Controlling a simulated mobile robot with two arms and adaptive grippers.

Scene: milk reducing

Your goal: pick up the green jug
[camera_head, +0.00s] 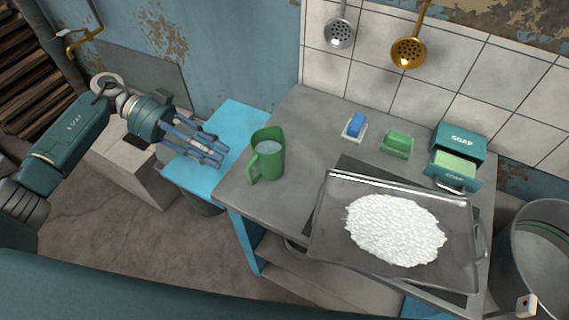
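The green jug (267,162) stands upright on the left end of the grey counter, with pale liquid inside and its handle toward the lower left. My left gripper (222,153) is to the left of the jug, over the blue surface, with its fingers pointing right toward it. The fingers look spread apart with nothing between them, and a small gap shows between their tips and the jug. My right gripper does not show.
A skimmer (339,33) and a brass ladle (408,52) hang above. A metal pot (508,246) is at right.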

